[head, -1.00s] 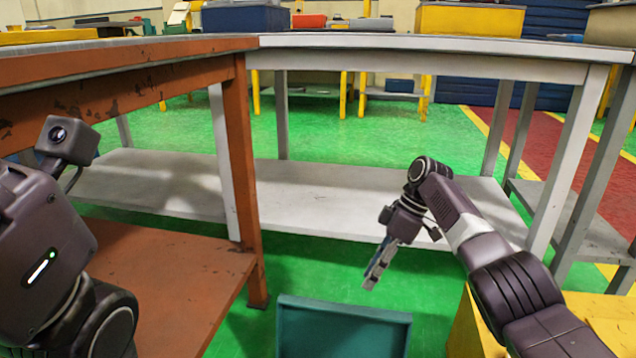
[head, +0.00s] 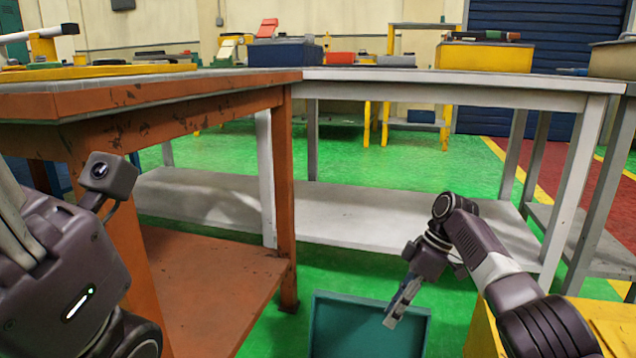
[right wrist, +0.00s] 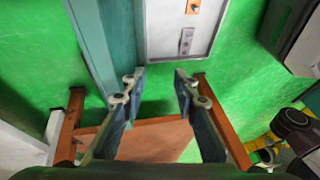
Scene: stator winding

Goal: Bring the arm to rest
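My right gripper (head: 402,305) hangs low at the lower middle right of the head view, fingers pointing down and left. In that picture it overlaps the right part of a teal bin (head: 340,330) on the green floor. In the right wrist view, its two fingers (right wrist: 158,112) are spread apart with nothing between them. My right arm is bent, its upper links at the lower right. My left arm is at the left edge, with a small camera block and a lit strip showing. I cannot make out the left gripper's fingers.
An orange worn table (head: 210,105) stands at the left, with a lower shelf. A grey table (head: 460,80) stands behind the right arm, with a pale lower shelf (head: 345,220). A yellow surface (head: 595,320) lies at the lower right. Green floor shows around the bin.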

